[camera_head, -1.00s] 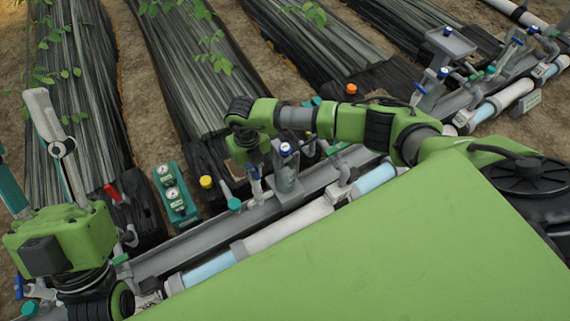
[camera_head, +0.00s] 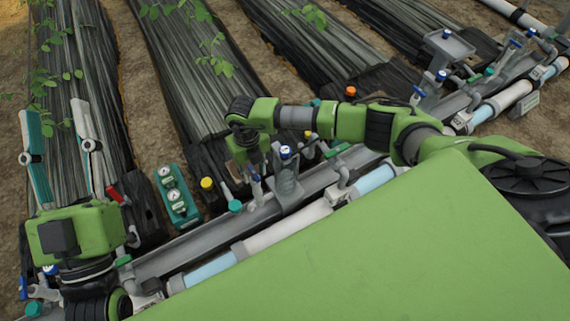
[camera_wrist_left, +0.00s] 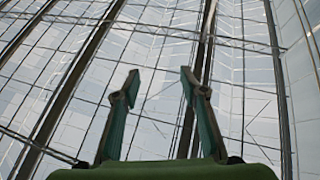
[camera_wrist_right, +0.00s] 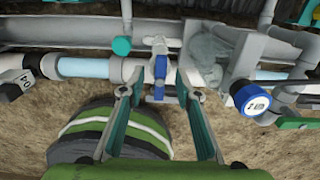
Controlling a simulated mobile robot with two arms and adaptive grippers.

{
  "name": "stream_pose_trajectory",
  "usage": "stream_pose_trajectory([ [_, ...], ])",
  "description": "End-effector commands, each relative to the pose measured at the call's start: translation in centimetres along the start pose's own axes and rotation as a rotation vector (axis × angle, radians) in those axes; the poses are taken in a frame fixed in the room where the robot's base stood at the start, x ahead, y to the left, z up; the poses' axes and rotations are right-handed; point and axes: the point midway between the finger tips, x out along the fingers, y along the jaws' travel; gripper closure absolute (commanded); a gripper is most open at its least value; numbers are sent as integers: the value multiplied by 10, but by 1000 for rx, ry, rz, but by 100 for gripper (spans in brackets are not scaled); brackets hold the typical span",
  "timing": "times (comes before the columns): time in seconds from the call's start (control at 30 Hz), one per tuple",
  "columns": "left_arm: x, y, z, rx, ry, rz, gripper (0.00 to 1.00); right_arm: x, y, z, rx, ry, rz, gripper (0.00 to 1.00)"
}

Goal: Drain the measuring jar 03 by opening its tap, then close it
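A clear measuring jar (camera_head: 288,180) with a blue cap (camera_head: 285,152) stands on the grey rail beside my right gripper; I cannot read its number. In the right wrist view the jar (camera_wrist_right: 207,52) is right of centre, with its numbered blue cap (camera_wrist_right: 252,101) nearer the camera. A blue tap handle (camera_wrist_right: 159,76) hangs below a grey fitting, between the spread fingers of my right gripper (camera_wrist_right: 155,88). I see no clear contact. In the head view my right fingers are mostly hidden. My left gripper (camera_head: 53,112) is open, empty, pointing up, far left of the jar.
A teal gauge box (camera_head: 178,196), a yellow-capped part (camera_head: 207,183) and a red handle (camera_head: 112,192) lie left of the jar. A tag reading 04 (camera_wrist_right: 17,86) sits by the pipe. Similar jars and taps (camera_head: 437,80) stand further right along the rail.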

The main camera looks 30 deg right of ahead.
Motion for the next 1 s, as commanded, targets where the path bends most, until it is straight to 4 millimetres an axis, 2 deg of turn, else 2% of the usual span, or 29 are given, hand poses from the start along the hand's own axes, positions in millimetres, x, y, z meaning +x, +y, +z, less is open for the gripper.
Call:
stream_pose_trajectory([
  [0.47, -13, -9, 68, 13, -342, -17, 60, -18, 0, 0, 0, 0, 0, 69],
  [0.77, -36, -15, 107, 18, -554, -29, 60, -28, 0, 0, 0, 0, 0, 69],
  [1.0, -61, -20, 134, 21, -724, -40, 60, -36, 0, 0, 0, 0, 0, 69],
])
